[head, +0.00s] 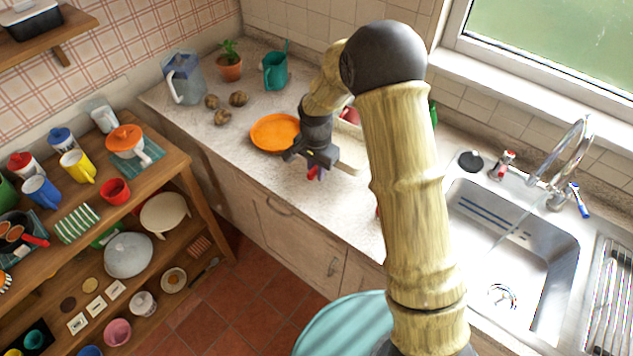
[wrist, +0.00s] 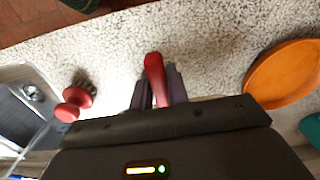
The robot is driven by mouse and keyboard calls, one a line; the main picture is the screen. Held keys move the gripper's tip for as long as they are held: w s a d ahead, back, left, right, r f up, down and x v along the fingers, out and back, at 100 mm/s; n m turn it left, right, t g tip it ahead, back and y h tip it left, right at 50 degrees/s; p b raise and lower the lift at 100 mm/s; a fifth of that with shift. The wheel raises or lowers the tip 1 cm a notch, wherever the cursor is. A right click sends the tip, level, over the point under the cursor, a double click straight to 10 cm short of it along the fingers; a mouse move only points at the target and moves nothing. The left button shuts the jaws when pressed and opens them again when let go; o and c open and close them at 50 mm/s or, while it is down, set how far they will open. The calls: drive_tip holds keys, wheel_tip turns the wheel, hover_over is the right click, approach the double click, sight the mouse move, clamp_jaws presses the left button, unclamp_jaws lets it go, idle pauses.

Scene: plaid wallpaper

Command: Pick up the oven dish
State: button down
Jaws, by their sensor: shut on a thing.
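The oven dish (head: 352,161) is a pale cream, low rectangular dish on the counter, partly hidden behind my arm in the head view. Red shows at its far side. My gripper (head: 316,167) is over the counter at the dish's near left side. In the wrist view my gripper (wrist: 158,88) is shut on a red handle (wrist: 154,68), which shows between the two dark fingers. A thin pale strip of the dish (wrist: 205,99) shows behind the fingers; the rest is hidden by the gripper body. I cannot tell whether the dish is clear of the counter.
An orange plate (head: 274,132) lies just left of my gripper. A teal watering can (head: 275,70), plant pot (head: 229,68) and jug (head: 184,80) stand behind. The sink (head: 515,260) is right. A red-knobbed item (wrist: 75,102) stands between gripper and sink.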

drive_tip(key=shift+r, duration=1.25)
drive_tip(key=shift+f, duration=0.15)
